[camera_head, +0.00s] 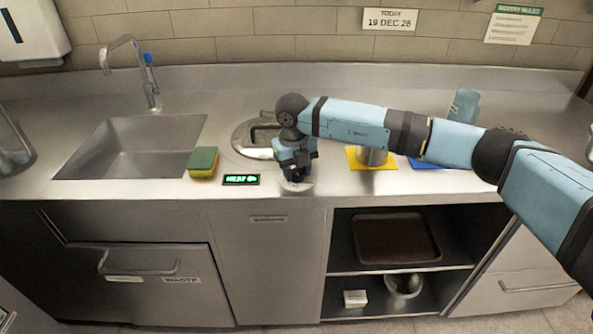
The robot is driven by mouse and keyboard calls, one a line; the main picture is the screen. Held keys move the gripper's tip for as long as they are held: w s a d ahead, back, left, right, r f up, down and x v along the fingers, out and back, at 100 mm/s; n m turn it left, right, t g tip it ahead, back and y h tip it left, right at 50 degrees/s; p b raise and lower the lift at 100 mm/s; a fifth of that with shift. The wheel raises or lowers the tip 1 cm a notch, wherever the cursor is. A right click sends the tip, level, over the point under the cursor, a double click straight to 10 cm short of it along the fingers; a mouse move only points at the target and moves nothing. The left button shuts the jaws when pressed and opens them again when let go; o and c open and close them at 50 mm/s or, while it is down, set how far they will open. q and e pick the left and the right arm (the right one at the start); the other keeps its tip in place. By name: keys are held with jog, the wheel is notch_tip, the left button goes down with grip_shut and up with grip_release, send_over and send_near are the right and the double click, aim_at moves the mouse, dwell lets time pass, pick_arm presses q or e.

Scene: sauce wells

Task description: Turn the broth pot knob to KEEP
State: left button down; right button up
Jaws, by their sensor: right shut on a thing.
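The broth pot (240,138) is sunk in the steel counter, with a round metal lid and a dark handle; my right arm hides its right part. The knob (297,187) is at the counter's front edge, right of the pot's front. My right gripper (297,176) points down over it and is shut on it, hiding most of it. The knob's marks and pointer cannot be made out. A small black display (241,180) with green letters lies left of the knob; its text is too small to read surely. My left gripper is not in view.
A yellow and green sponge (203,162) lies beside the sink (145,150). A metal container (372,156) on a yellow mat (356,163) and a blue mat (425,164) lie to the right, under my right arm. An open shelf below holds a brown tray (395,238).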

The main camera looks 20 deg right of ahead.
jog(key=n+b, duration=0.1)
jog(key=n, duration=0.3)
jog(key=n+b, duration=0.1)
jog(key=n, duration=0.2)
jog(key=n+b, duration=0.1)
jog(key=n, duration=0.3)
jog(key=shift+t+b, duration=0.3)
jog(key=n+b, duration=0.1)
jog(key=n, duration=0.2)
jog(key=shift+n, duration=0.3)
jog(key=n, duration=0.2)
jog(key=shift+n+y+b, duration=0.3)
jog(key=shift+b, duration=0.1)
jog(key=shift+n+b, duration=0.3)
jog(key=shift+n, duration=0.9)
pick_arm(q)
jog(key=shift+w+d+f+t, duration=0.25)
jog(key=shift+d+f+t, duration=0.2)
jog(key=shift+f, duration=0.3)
pick_arm(e)
jog(key=shift+n, duration=1.1)
jog(key=shift+r, duration=0.1)
